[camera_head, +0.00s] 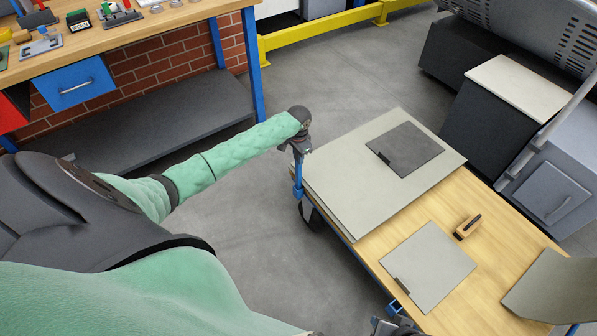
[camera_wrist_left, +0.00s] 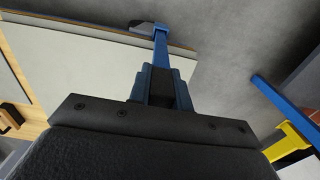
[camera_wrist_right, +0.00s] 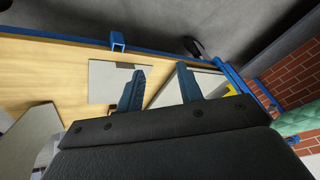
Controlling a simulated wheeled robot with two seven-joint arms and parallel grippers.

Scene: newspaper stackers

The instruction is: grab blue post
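A blue post (camera_head: 298,185) stands at the near left corner of a wooden-topped cart (camera_head: 490,279). My left gripper (camera_head: 298,146) is at the top of this post. In the left wrist view the post (camera_wrist_left: 160,48) runs between the two fingers, which look closed against its sides. The fingers hide its near end. My right gripper (camera_wrist_right: 163,84) is open and empty, above the cart's near side. In the head view only a bit of it shows at the bottom edge. A blue bracket (camera_wrist_right: 118,43) sits on the cart's long edge in the right wrist view.
A workbench (camera_head: 150,22) stands at the back left. Grey floor between is clear.

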